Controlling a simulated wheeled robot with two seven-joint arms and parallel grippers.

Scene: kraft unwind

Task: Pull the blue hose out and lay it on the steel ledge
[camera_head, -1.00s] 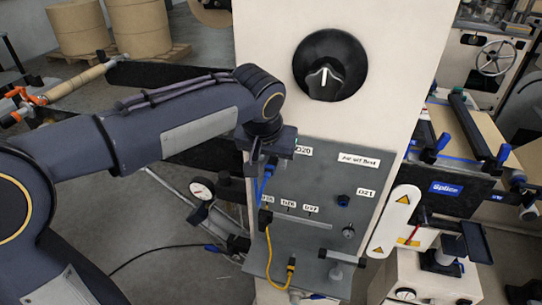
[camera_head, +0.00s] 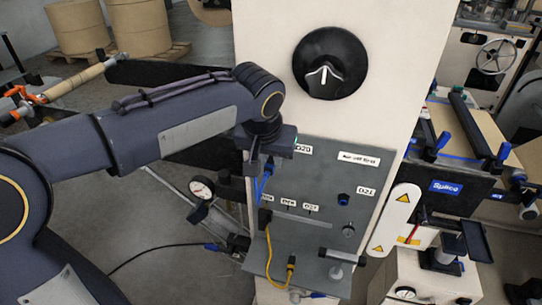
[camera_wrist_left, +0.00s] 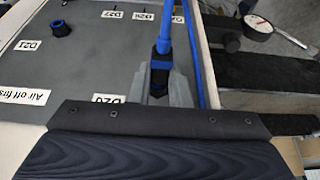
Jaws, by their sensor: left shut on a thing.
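The blue hose (camera_head: 266,183) hangs at the left side of the grey panel, just below my left gripper (camera_head: 262,158). In the left wrist view the hose (camera_wrist_left: 165,32) ends in a black fitting with a blue band. The grey fingers of my left gripper (camera_wrist_left: 160,88) are shut on this hose end. Whether the fitting still sits in a port is hidden by the gripper. A second blue length runs beside it. The steel ledge (camera_head: 262,263) juts out below the panel. My right gripper is not in view.
A yellow cable (camera_head: 269,250) curves down onto the ledge. A dial gauge (camera_head: 201,188) stands left of the panel. A blue-and-black port (camera_head: 343,200) and a large black knob (camera_head: 329,64) are to the right and above.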

